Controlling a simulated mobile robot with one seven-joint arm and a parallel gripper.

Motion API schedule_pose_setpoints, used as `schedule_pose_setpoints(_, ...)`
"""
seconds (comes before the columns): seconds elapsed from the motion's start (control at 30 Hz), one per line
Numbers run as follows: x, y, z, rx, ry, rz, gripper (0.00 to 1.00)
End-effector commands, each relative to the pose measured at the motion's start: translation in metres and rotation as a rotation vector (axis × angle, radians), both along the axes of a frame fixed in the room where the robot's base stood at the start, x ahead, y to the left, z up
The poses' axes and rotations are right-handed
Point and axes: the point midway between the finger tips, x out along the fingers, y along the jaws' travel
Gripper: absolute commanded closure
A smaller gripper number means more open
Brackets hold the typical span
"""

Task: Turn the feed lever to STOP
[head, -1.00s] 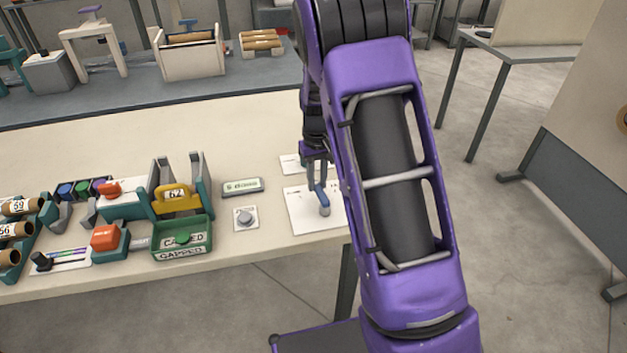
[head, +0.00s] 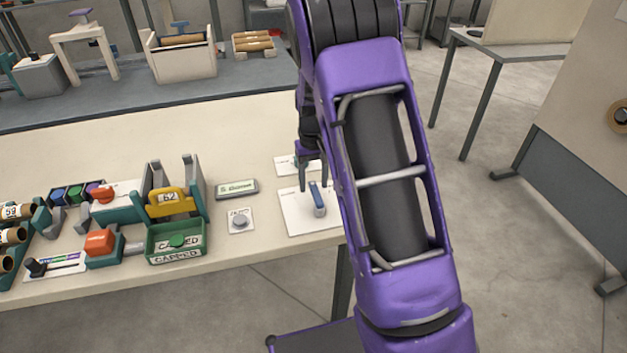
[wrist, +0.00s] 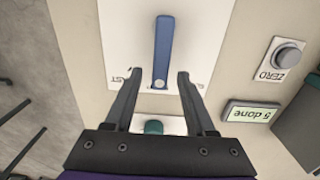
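The feed lever (head: 317,198) is a blue bar on a white plate (head: 295,214) near the right end of the table. In the wrist view the blue lever (wrist: 163,50) points straight up the picture, and part of a label ending in "AST" shows left of it. My gripper (head: 313,178) is over the plate by the lever's far end. In the wrist view my gripper (wrist: 159,75) has its two fingers apart, one on each side of the lever's lower end, with gaps on both sides. It holds nothing. The STOP mark cannot be read.
A teal knob (wrist: 153,127) on a second plate sits beneath my gripper in the wrist view. A grey ZERO button (head: 239,221) and a "5 done" display (head: 237,189) stand left of the lever plate. A green tray (head: 177,241) is further left.

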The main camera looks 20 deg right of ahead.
Motion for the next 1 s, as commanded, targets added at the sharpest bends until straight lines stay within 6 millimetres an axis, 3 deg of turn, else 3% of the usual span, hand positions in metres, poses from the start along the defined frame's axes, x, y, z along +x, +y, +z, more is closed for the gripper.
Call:
schedule_pose_setpoints(0.23, 0.000, 0.000, 0.001, 0.000, 0.001, 0.000, 0.45)
schedule_pose_setpoints(0.37, 0.000, 0.000, 0.012, 0.001, -0.002, 0.000, 0.45)
schedule_pose_setpoints(1.0, 0.000, 0.000, 0.152, 0.000, -0.003, 0.000, 0.45)
